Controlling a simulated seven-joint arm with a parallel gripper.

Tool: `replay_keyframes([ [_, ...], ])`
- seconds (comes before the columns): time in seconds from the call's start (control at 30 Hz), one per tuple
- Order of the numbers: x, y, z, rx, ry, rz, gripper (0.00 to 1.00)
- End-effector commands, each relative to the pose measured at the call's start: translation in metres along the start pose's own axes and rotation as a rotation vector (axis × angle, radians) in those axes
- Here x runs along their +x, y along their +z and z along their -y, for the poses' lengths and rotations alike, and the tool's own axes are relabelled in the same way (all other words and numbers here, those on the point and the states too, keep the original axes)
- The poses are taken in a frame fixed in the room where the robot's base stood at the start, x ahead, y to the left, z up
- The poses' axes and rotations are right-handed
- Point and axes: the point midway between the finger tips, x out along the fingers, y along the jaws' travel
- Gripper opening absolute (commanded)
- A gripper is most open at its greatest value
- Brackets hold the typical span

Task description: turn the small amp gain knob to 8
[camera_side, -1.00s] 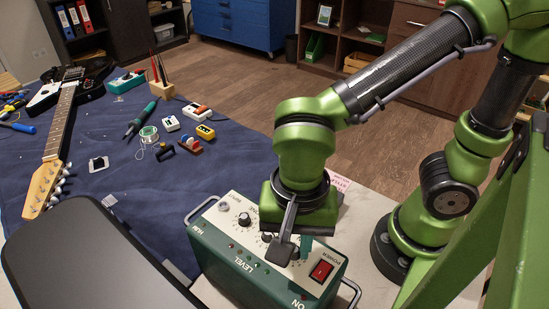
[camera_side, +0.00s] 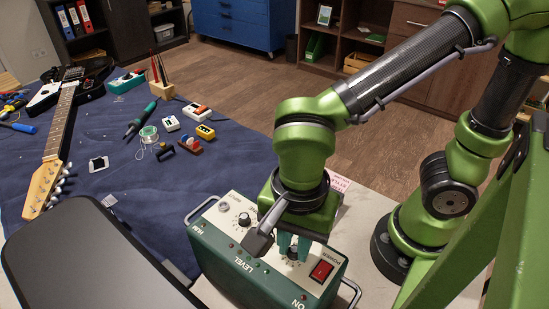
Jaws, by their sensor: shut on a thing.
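The small amp (camera_side: 228,262) is a green box with a pale top panel, standing below my gripper. One black knob (camera_side: 244,219) shows on the left of its panel. My gripper (camera_side: 293,245) points down over the panel, its teal fingers closed around another dark knob (camera_side: 292,253) near the red power switch (camera_side: 321,271). The gripper hides part of the panel. The knob's scale and pointer are too small and covered to read, and I cannot make out a gain label.
A dark flat-topped object (camera_side: 85,262) stands at the front left. On the blue cloth (camera_side: 110,180) lie a guitar (camera_side: 62,120), a soldering iron (camera_side: 140,118), a solder spool (camera_side: 149,134) and several pedals. Metal handles flank the amp.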

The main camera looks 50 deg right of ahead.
Motion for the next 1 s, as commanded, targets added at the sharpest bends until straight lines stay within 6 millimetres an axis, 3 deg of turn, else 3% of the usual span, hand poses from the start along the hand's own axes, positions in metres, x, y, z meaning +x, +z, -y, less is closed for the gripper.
replay_keyframes([
  [0.07,-0.002,0.001,0.001,0.000,-0.005,0.004,0.00],
  [0.1,-0.002,0.001,0.001,-0.001,-0.005,0.004,0.24],
  [0.23,-0.001,0.001,0.001,-0.001,-0.003,0.003,0.44],
  [0.53,-0.001,0.000,0.000,-0.001,-0.002,0.001,0.45],
  [0.67,-0.011,0.000,0.001,0.000,-0.005,0.001,0.45],
  [1.0,-0.087,0.001,0.001,0.000,-0.009,0.005,0.45],
])
